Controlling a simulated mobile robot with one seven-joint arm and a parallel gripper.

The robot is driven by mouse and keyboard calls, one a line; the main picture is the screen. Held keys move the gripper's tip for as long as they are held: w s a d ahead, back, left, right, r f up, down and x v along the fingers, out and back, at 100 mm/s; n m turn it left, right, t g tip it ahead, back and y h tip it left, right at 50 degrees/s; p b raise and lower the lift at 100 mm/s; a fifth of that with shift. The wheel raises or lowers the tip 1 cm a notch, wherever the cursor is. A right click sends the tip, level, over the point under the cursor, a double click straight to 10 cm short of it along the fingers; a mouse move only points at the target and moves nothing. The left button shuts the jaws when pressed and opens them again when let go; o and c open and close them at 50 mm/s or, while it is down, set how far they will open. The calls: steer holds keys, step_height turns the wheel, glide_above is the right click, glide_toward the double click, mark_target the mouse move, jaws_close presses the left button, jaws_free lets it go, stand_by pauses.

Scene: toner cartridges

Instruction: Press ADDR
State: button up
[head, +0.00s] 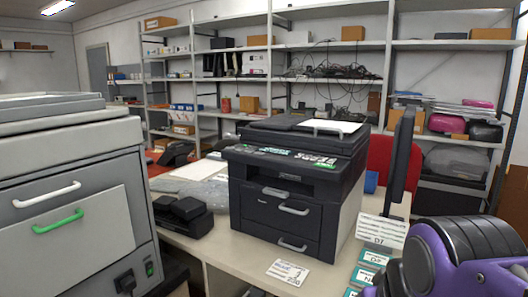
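A black multifunction printer (282,212) stands on the desk in the middle of the head view. Its control panel (275,152) runs along the upper front edge, with small white and green markings. The panel's labels are too small to read, so I cannot tell which key is ADDR. A white sheet lies on top of the printer. My gripper is not in view; only a purple and black part of my arm shows at the bottom right, apart from the printer.
A large grey machine (68,210) with handles fills the left. A black device (182,212) sits left of the printer. A dark monitor (400,160) stands to its right, with labelled cards (376,257) near the desk's front right. A paper card (288,272) lies before the printer.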

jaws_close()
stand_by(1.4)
